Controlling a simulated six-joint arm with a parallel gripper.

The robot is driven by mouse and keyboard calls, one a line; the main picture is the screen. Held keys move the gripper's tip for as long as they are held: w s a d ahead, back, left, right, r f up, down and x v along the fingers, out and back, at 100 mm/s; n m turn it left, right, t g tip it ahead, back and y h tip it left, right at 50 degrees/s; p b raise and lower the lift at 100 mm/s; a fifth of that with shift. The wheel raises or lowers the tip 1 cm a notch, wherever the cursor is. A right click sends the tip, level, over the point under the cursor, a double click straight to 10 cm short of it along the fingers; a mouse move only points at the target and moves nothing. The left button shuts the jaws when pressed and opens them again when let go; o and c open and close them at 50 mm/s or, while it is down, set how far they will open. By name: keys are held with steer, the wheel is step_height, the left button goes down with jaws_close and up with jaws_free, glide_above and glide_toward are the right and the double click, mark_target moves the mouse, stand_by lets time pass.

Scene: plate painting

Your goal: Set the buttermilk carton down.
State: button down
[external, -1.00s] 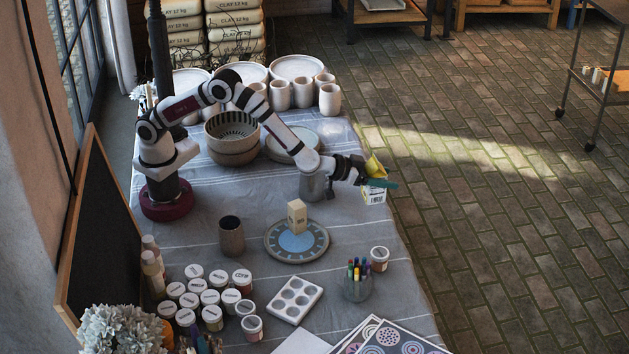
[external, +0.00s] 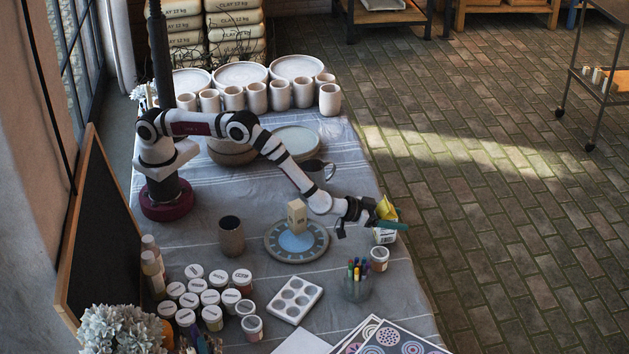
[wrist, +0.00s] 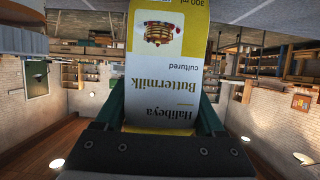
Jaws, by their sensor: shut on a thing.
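The buttermilk carton (external: 386,235) is yellow and white, with a gabled top. My gripper (external: 378,221) is shut on it near the right edge of the table, just behind the lidded jar (external: 379,258). In the wrist view the carton (wrist: 165,75) stands between the two green fingers (wrist: 165,118), its "Buttermilk" label upside down in the picture. Whether its base touches the table cannot be told.
A painted plate (external: 283,252) on a turntable bears a beige block (external: 297,216) left of my gripper. A cup of markers (external: 357,283) stands in front. A dark mug (external: 314,171) and bowls (external: 232,152) are behind. The table's right edge is close.

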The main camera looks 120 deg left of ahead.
steer(key=shift+f, duration=0.4)
steer(key=shift+f, duration=0.15)
jaws_free()
